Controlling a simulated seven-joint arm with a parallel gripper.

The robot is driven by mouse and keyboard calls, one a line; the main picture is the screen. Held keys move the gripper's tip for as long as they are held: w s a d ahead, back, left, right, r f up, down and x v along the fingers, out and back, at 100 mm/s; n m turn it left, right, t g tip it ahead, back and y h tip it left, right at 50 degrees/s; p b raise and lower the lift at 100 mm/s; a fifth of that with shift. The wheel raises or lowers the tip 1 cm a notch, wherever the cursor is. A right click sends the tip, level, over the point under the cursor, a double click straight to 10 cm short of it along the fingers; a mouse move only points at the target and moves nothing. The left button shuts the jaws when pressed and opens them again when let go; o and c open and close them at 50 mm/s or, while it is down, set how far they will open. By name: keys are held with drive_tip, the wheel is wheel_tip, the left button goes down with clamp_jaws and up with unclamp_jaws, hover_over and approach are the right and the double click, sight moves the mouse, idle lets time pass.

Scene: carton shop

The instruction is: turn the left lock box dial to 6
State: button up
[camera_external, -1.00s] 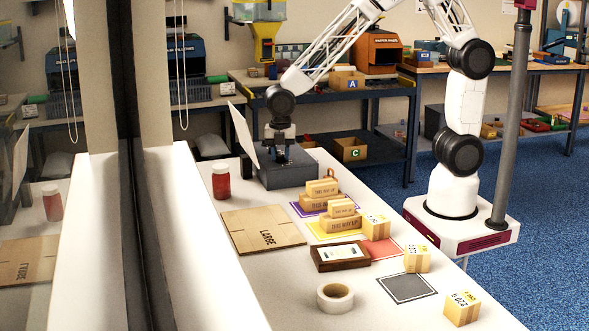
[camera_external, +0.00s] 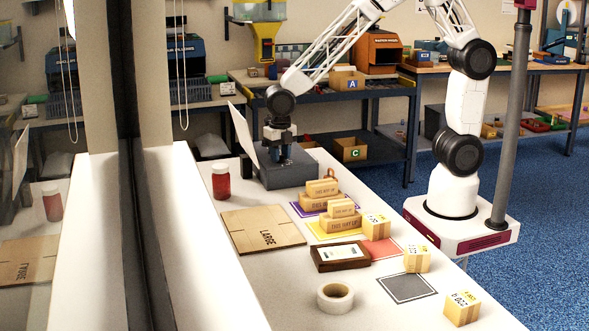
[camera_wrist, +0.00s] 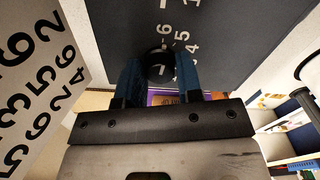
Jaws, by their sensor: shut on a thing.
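The dark grey lock box (camera_external: 292,176) sits at the far end of the white table, with its top facing up. My gripper (camera_external: 279,160) points down onto its top. In the wrist view my blue fingers (camera_wrist: 159,75) are shut on a round black dial (camera_wrist: 158,62), one finger on each side. White digits, among them 6, 5 and 4, show on the box top (camera_wrist: 225,40) around the dial; the fingers hide part of the ring. I cannot read the dial's setting. Any other dial is not visible.
A white panel (camera_external: 243,136) stands tilted left of the box; its large black digits show in the wrist view (camera_wrist: 38,95).

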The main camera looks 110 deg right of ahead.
idle(0.3)
drive_tip(key=o, duration=0.9)
drive_tip(key=shift+o, duration=0.2)
drive_tip(key=shift+r, duration=0.15)
drive_tip(key=shift+r, duration=3.8)
